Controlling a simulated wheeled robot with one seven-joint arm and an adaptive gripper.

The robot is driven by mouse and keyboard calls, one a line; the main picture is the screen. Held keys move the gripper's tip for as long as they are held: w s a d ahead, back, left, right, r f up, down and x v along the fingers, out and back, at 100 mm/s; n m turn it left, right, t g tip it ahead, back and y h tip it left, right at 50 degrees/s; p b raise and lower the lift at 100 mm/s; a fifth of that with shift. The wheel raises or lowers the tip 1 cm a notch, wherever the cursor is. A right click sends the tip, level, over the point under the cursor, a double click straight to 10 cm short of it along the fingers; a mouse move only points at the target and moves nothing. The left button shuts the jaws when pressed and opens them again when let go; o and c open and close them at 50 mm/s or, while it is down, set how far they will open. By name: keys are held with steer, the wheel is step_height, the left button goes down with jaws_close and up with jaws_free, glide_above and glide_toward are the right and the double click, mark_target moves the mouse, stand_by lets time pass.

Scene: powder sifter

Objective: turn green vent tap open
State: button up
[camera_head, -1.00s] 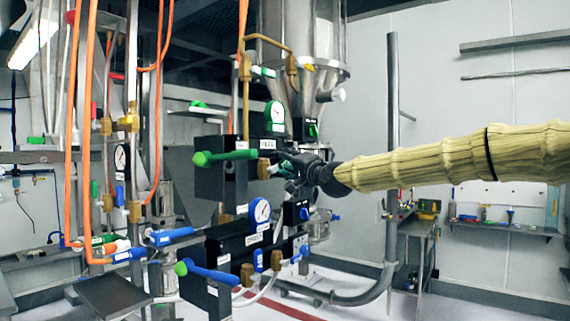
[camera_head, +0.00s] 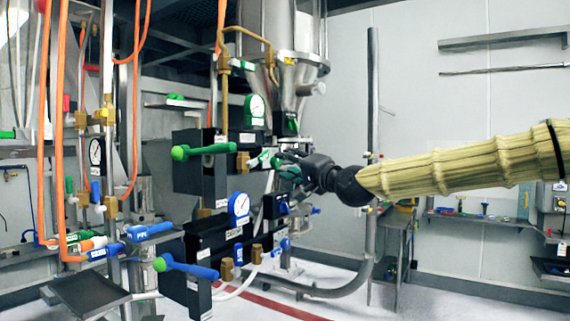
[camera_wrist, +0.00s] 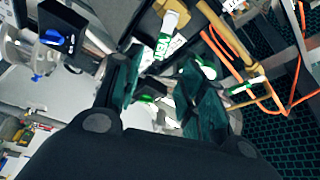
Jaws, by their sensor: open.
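A small green-and-white tap (camera_head: 264,160) sits at the right end of the brass fitting beside the upper black panel; I take it for the vent tap. In the wrist view a white tag with green lettering (camera_wrist: 164,46), seemingly reading VENT, shows beyond the fingers, with a green-and-white part (camera_wrist: 150,97) low between them. My gripper (camera_head: 284,164) is open, its fingers pointing left at the tap, very close to it. In the wrist view my gripper (camera_wrist: 165,80) has its two dark green finger pads apart. Whether either pad touches the tap is hidden.
A long green-handled lever (camera_head: 205,150) projects left from the upper panel. A blue-handled lever (camera_head: 190,268) sits on the lower panel (camera_head: 210,235). Orange hoses (camera_head: 62,120) hang at left. Open floor lies at lower right.

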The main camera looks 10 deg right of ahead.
mark_target(260, 159)
steer(key=shift+w+d+f, duration=0.1)
steer(key=shift+w+f, duration=0.05)
steer(key=c, duration=0.5)
steer(key=w+d+f+m+g, duration=0.1)
steer(key=m, duration=0.1)
steer(key=w+d+f+m+g+h, duration=0.1)
steer(key=f+m, duration=0.1)
steer(key=m, duration=0.1)
steer(key=w+d+f+m+g+h, duration=0.1)
steer(key=w+d+f+m+g, duration=0.1)
steer(key=m, duration=0.1)
steer(key=shift+f, duration=0.2)
jaws_close()
steer(key=shift+w+a+r+m+g+y+p, duration=0.45)
steer(key=shift+w+a+r+m+p, duration=0.25)
steer(key=shift+w+a+m, duration=0.35)
steer(key=shift+w+a+r+m+g+y+p, duration=0.45)
steer(key=shift+w+a+r+m+p, duration=0.3)
steer(key=shift+a+m, duration=0.5)
steer(key=shift+w+a+r+m+g+y+p, duration=0.45)
steer(key=shift+w+a+r+m+p, duration=0.25)
steer(key=shift+w+a+m, duration=0.35)
